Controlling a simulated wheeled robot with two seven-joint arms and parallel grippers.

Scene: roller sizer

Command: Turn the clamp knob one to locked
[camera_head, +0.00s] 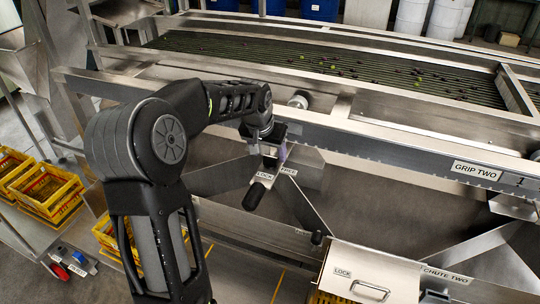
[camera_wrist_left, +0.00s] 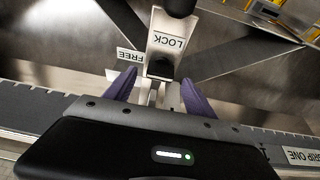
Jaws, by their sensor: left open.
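A metal bracket with a LOCK label (camera_head: 264,175) hangs below the long rail, with a FREE label (camera_head: 288,171) beside it. A black grip (camera_head: 254,196) sticks out below the LOCK label; it also shows at the top edge of the left wrist view (camera_wrist_left: 180,6). A small dark knob-like part (camera_wrist_left: 160,69) sits at the LOCK plate's near end, ahead of my fingers. My left gripper (camera_head: 275,155) is at the bracket, its purple fingers (camera_wrist_left: 158,88) spread. Contact cannot be told. My right gripper is out of view.
The grey rail (camera_head: 390,146) runs just behind my left gripper. A lidded metal box (camera_head: 370,275) labelled LOCK stands lower right. Yellow crates (camera_head: 45,190) are at the left. Slanted metal chute plates flank the bracket. The roller bed (camera_head: 330,65) lies beyond.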

